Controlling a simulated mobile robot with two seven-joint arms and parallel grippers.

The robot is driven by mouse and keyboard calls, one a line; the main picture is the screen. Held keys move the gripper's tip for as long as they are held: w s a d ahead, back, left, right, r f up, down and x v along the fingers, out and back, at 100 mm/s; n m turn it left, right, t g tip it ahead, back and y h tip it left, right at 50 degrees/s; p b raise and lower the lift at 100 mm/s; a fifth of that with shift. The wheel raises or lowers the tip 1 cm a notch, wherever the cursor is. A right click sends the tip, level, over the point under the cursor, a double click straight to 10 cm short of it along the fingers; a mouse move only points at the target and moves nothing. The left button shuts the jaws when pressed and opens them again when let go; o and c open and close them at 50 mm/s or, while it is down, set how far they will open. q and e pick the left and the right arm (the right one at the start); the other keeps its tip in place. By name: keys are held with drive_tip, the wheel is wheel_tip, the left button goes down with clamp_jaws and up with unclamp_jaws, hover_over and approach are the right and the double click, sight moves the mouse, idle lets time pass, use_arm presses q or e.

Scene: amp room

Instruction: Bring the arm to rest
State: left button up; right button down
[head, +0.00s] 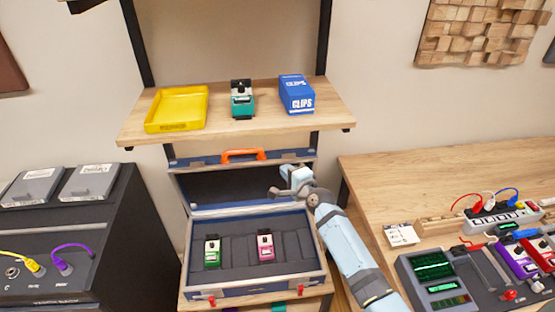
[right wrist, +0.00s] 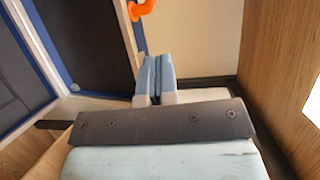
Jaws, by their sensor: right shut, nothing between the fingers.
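My right gripper (head: 278,192) is above the right side of an open case (head: 255,288) in the head view. Its light blue arm comes up from the lower right. In the right wrist view its fingers (right wrist: 155,72) are together with nothing between them. The case lies on a shelf with its lid raised; an orange handle (head: 243,154) is on the lid's top edge. A green pedal (head: 212,252) and a pink pedal (head: 265,246) stand in the case's dark foam slots. My left gripper is not in view.
The upper shelf (head: 330,108) holds a yellow tray (head: 178,108), a teal pedal (head: 242,99) and a blue box (head: 296,94). A black amp (head: 70,240) stands at left. The wooden bench (head: 440,170) at right holds a pedalboard and a power strip (head: 497,218); its back is clear.

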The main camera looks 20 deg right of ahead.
drive_tip(key=s+a+f+n+g, duration=0.2)
drive_tip(key=s+n, duration=0.4)
drive_tip(key=s, duration=0.6)
drive_tip(key=s+a+f+n+g, duration=0.2)
drive_tip(key=s+a+f+n, duration=0.3)
drive_tip(key=s, duration=0.7)
drive_tip(key=s+a+f+n+g+y, duration=0.1)
drive_tip(key=s+a+f+n, duration=0.3)
drive_tip(key=s+n, duration=0.5)
drive_tip(key=s+f, duration=0.2)
drive_tip(key=s, duration=0.1)
drive_tip(key=shift+s+f+g+p, duration=0.15)
drive_tip(key=shift+s+g+p, duration=0.2)
drive_tip(key=shift+g+p, duration=0.05)
drive_tip(key=shift+a, duration=0.1)
